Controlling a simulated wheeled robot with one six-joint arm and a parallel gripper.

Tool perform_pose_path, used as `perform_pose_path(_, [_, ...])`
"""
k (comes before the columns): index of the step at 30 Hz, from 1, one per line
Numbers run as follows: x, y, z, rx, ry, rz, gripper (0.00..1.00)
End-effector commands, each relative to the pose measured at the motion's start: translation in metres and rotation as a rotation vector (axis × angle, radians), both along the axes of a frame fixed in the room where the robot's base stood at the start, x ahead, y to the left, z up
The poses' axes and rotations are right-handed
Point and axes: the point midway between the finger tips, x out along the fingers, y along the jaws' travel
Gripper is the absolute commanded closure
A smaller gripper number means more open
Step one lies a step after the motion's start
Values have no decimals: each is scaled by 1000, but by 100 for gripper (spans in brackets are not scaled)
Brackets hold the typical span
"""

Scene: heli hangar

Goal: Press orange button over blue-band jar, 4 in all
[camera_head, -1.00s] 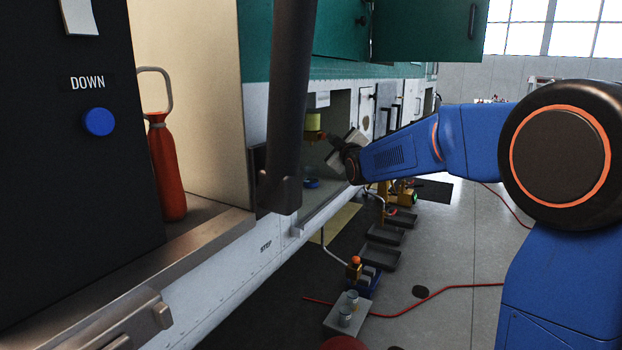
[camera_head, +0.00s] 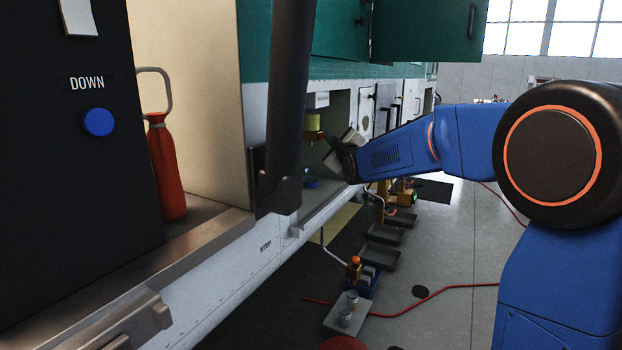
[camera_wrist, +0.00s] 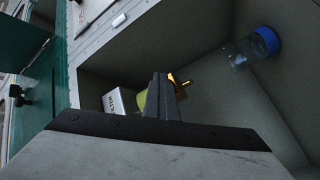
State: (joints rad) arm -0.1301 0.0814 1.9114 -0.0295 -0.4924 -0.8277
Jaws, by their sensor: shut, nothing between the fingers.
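My gripper (camera_wrist: 163,95) is shut with nothing in it, and its fingertips point into a recess in the white side wall. In the head view my gripper (camera_head: 333,160) is at the recess opening. A yellow-green dispenser (camera_head: 313,121) with an orange-brass part (camera_head: 314,135) hangs in the recess. A jar with blue on it (camera_head: 311,183) stands below. In the wrist view the clear jar (camera_wrist: 238,55) with its blue band or cap (camera_wrist: 266,41) is at the upper right, apart from my fingers. The fingers partly hide the dispenser (camera_wrist: 143,100) and its brass part (camera_wrist: 182,83). I cannot make out the button face.
A white labelled piece (camera_wrist: 117,102) sits beside the dispenser. A dark post (camera_head: 291,100) stands left of the recess, and an open green door (camera_head: 425,30) hangs above. A red extinguisher (camera_head: 167,170) stands at left. Trays (camera_head: 378,257) lie on the floor.

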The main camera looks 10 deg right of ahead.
Motion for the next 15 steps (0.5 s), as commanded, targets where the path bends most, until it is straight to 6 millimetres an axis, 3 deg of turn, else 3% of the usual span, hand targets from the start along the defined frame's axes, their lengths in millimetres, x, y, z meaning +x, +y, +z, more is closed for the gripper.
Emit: perform_pose_path(15, [-4, -4, 1, 0, -1, 2, 100])
